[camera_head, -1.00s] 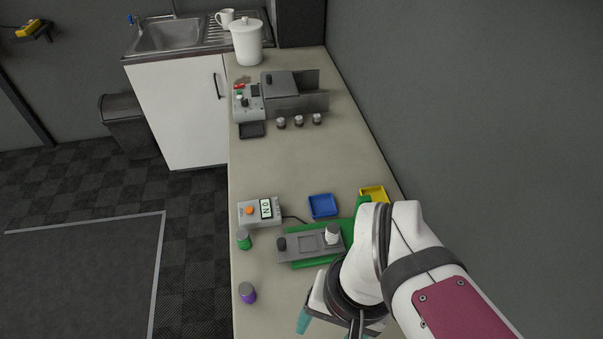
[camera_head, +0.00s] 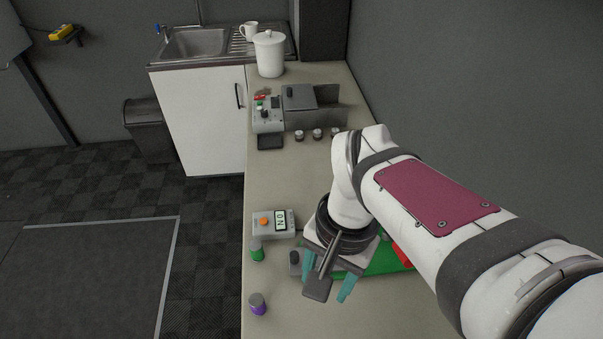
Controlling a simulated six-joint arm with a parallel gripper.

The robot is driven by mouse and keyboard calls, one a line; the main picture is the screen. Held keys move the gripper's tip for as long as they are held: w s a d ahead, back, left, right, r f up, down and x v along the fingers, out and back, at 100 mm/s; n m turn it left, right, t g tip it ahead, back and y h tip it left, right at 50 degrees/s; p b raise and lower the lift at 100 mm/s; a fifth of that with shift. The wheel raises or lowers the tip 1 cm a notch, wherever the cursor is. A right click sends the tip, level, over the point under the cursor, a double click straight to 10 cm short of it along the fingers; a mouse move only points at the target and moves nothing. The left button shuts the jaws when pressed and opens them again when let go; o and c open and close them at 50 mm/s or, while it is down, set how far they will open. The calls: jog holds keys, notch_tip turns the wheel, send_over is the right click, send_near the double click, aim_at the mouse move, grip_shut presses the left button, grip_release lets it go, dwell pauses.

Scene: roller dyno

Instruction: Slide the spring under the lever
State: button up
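My gripper (camera_head: 328,278) is in front of and over the green base (camera_head: 376,265), with its teal fingers apart. A dark grey plate shows between the fingers; it looks like part of my own wrist, and I see nothing clearly held. The grey block with a dark knob (camera_head: 294,258) on the base is mostly covered by my gripper. A red piece (camera_head: 403,256) shows at the base's right, partly behind my arm. I cannot make out a spring or a lever for certain. A green-bodied cylinder (camera_head: 257,250) and a purple-bodied cylinder (camera_head: 258,304) stand at the counter's left edge.
A grey box with an orange button and a display reading "ON" (camera_head: 274,223) stands behind the green cylinder. A grey machine (camera_head: 267,118), small jars (camera_head: 317,134) and a white canister (camera_head: 269,55) stand farther back. The counter's middle (camera_head: 285,180) is clear. A wall bounds the right.

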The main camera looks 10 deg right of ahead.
aim_at(294, 255)
jog(key=w+a+f+m+h, duration=0.1)
jog(key=w+a+f+m, duration=0.1)
jog(key=w, duration=0.6)
jog(key=w+a+f+m, duration=0.1)
jog(key=w+a+f, duration=0.1)
jog(key=w, duration=0.6)
jog(key=f, duration=1.5)
jog(key=shift+d+f, duration=0.2)
jog(key=shift+f, duration=0.1)
grip_shut()
